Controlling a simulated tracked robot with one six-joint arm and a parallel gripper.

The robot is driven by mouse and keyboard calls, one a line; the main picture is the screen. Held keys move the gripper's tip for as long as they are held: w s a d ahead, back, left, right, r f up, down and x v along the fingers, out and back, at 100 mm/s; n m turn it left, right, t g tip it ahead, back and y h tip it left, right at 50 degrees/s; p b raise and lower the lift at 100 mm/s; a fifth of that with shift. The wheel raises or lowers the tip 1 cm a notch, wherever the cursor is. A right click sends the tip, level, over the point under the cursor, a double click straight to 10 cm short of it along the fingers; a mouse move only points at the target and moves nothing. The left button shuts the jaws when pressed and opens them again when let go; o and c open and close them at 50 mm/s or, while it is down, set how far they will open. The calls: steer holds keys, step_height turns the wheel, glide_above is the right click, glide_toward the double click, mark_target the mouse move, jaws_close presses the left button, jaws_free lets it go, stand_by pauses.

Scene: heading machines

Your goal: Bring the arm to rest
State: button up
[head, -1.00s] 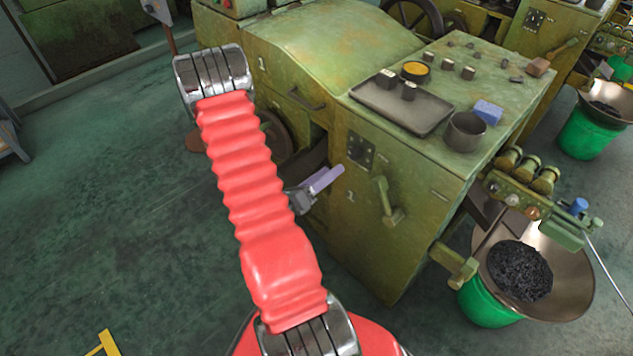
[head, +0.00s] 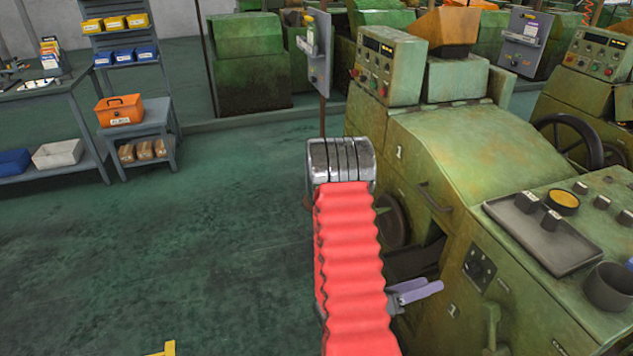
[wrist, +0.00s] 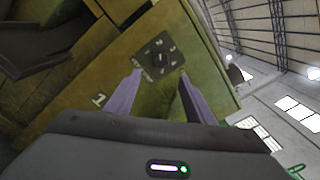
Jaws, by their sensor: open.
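My arm, with its red ribbed sleeve, reaches up the middle of the head view. My gripper (head: 418,292) shows as lilac fingers beside the sleeve, in front of the green machine numbered 1 (head: 410,150). In the wrist view the two fingers of my gripper (wrist: 158,76) are spread apart with nothing between them. Beyond them is the machine's green front panel (wrist: 155,100) with a dark rotary dial (wrist: 160,57). The dial also shows in the head view (head: 480,267), right of the fingers. I cannot tell the exact gap to the panel.
A tray (head: 556,236) with small dark blocks and a grey cup (head: 610,287) stand on the machine top at right. A shelf with an orange toolbox (head: 119,110) and a workbench (head: 75,90) stand farther back.

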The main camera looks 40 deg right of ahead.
steer(key=s+a+f+m+g+y, duration=0.2)
steer(key=s+a+m+g+y, duration=0.25)
steer(key=s+m, duration=0.25)
steer(key=w+a+r+m+y, duration=0.1)
steer(key=a+r+m+y, duration=0.2)
steer(key=a+m+y, duration=0.45)
steer(key=w+a+r+m+t+y, duration=0.2)
steer(key=w+a+r+m+t, duration=0.3)
steer(key=w+a, duration=0.35)
steer(key=w+a+r+m+t+y, duration=0.1)
steer(key=w+a+r+m+t, duration=0.35)
steer(key=w+a, duration=0.4)
steer(key=w+a+r+n+t+y, duration=0.1)
steer(key=a+r+t, duration=0.6)
steer(key=a+r, duration=0.5)
step_height(320, 180, up, 2)
steer(key=shift+a+r+n+t+y, duration=0.1)
steer(key=shift+a+n+t+y, duration=0.2)
steer(key=shift+a, duration=0.05)
